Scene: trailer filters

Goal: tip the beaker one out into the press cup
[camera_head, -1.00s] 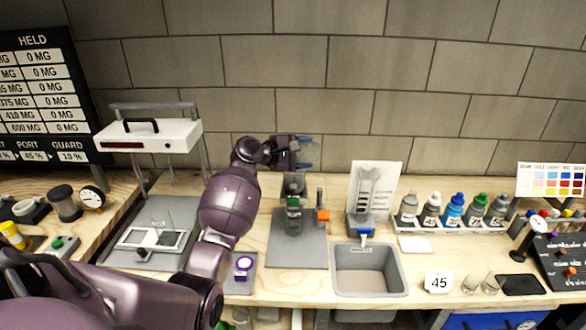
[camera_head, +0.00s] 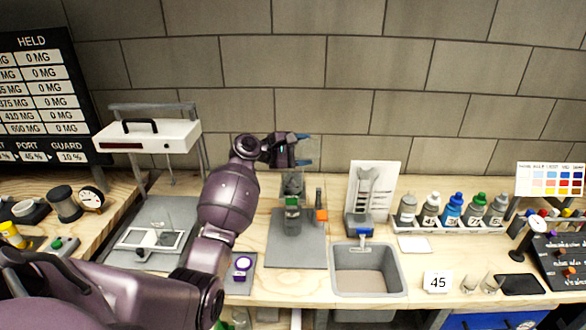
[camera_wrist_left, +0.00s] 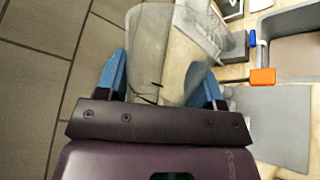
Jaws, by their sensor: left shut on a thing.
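My left gripper (camera_head: 306,150) is raised in front of the brick wall, above and behind the press (camera_head: 291,205) on its grey plate. In the left wrist view its blue fingers (camera_wrist_left: 160,82) are shut on a clear beaker (camera_wrist_left: 148,45) with dark marks on its wall. In the head view the beaker is faint between the fingertips. I cannot tell whether it holds anything. The press cup is too small to make out clearly at the press. My right gripper is not in view.
An orange-ended lever (camera_head: 321,215) stands right of the press, with a sink (camera_head: 369,272) beyond it. Several bottles (camera_head: 453,210) stand in a rack to the right. A white balance-like unit (camera_head: 148,136) on legs stands left. Two small glasses (camera_head: 469,284) are at the front right.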

